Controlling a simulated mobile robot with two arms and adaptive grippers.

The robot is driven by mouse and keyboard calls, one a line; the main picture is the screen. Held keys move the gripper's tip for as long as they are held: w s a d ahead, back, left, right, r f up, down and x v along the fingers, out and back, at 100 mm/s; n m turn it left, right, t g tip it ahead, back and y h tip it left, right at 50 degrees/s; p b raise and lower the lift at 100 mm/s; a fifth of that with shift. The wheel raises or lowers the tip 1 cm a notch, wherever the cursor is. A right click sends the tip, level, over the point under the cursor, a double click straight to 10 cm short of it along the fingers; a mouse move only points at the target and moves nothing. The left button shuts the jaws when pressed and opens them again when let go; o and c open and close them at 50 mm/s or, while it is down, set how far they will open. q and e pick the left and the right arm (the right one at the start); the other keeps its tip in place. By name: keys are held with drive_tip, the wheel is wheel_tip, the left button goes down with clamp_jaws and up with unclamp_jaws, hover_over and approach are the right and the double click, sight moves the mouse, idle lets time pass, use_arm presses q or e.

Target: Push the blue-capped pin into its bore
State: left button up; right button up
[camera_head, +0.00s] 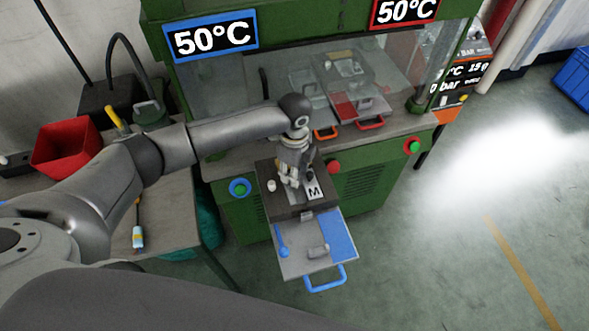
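My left gripper (289,182) points down over the dark block (290,209) at the front of the green machine. Its fingers are small here, and I cannot tell whether they are open or hold anything. My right gripper is not in view.
A white cylinder (271,186) and a plate marked M (314,191) are on the block beside the gripper. A grey part (318,251) lies on the tray, which has a blue handle (326,281). A red bin (66,147) stands at left.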

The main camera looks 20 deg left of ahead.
use_arm(q)
drive_tip(key=shift+r, duration=0.15)
wheel_tip(320, 180, up, 12)
idle(0.5)
drive_tip(key=shift+f, duration=0.25)
